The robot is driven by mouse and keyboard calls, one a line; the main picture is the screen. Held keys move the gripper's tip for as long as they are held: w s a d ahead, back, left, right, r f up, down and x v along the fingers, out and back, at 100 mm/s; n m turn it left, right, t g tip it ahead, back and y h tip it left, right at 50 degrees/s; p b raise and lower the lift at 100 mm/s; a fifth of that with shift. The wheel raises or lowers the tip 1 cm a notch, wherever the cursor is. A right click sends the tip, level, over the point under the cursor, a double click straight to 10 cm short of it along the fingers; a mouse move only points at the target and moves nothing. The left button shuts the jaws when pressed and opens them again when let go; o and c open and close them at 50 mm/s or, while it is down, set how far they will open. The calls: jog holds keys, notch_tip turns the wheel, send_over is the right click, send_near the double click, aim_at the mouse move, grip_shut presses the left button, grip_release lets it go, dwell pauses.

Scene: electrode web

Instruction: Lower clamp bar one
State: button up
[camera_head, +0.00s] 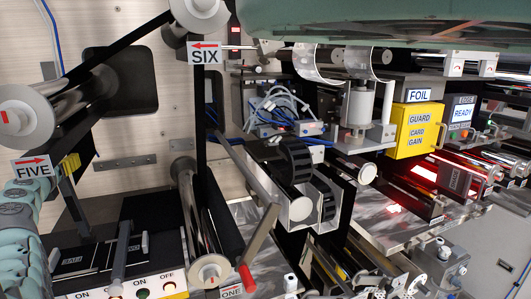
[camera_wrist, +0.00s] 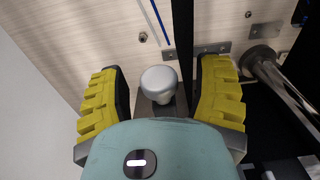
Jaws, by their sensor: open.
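My gripper (camera_wrist: 163,88) is open in the wrist view, with a yellow ribbed finger on each side. A rounded silver knob (camera_wrist: 159,80) on a grey mount shows between the fingers, with a gap on either side. I cannot tell its depth from the fingertips. In the head view my gripper's yellow finger (camera_head: 71,164) shows at the left, beside the FIVE label. A dark grey bar (camera_head: 121,257) stands up over the black table at lower left; no label names it as clamp bar one. A ONE label (camera_head: 231,291) sits at the bottom, near a red-tipped lever (camera_head: 245,276).
Rollers surround the black web, including the one marked FIVE (camera_head: 24,118) and the one below SIX (camera_head: 203,54). A panel with ON and OFF marks (camera_head: 151,285) lies at the bottom. A yellow guard box (camera_head: 412,128) is at the right. A steel roller (camera_wrist: 280,83) is right of my gripper.

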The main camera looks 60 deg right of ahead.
jog(key=shift+w, duration=0.15)
grip_shut()
dwell(0.6)
